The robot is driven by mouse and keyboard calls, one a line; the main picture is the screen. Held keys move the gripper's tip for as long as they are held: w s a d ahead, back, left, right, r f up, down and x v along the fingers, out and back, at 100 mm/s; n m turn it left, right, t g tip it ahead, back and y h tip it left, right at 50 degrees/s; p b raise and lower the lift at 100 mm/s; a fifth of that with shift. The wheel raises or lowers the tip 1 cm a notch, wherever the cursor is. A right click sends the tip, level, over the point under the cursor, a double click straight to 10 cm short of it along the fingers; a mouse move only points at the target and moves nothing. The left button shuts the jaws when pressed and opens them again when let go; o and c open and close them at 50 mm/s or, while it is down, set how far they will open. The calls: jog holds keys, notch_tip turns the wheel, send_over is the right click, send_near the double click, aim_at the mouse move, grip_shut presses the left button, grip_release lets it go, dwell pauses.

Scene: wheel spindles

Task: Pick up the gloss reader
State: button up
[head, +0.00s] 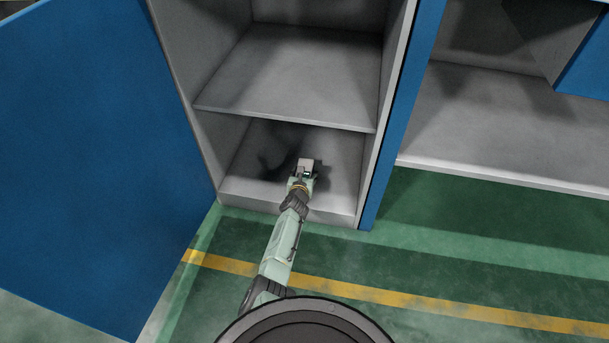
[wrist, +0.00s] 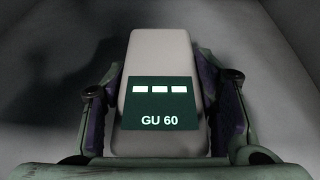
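The gloss reader (wrist: 158,60) is a pale grey box with a dark green panel, three white bars and the text "GU 60". In the wrist view it stands between the fingers of my gripper (wrist: 160,80), with the purple pads close against both sides. My gripper looks shut on it. In the head view the gloss reader (head: 309,162) shows small at the end of my arm, inside the lower cabinet compartment, with my gripper (head: 304,172) around it. Whether its underside touches the compartment floor is hidden.
A grey shelf (head: 298,75) lies above the lower compartment. A blue door (head: 95,150) stands open at left. A blue-edged side wall (head: 402,115) bounds the right. The compartment floor (head: 335,190) shows no other objects. Green floor lies in front.

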jog(key=c, duration=0.8)
jog(key=shift+r, duration=0.15)
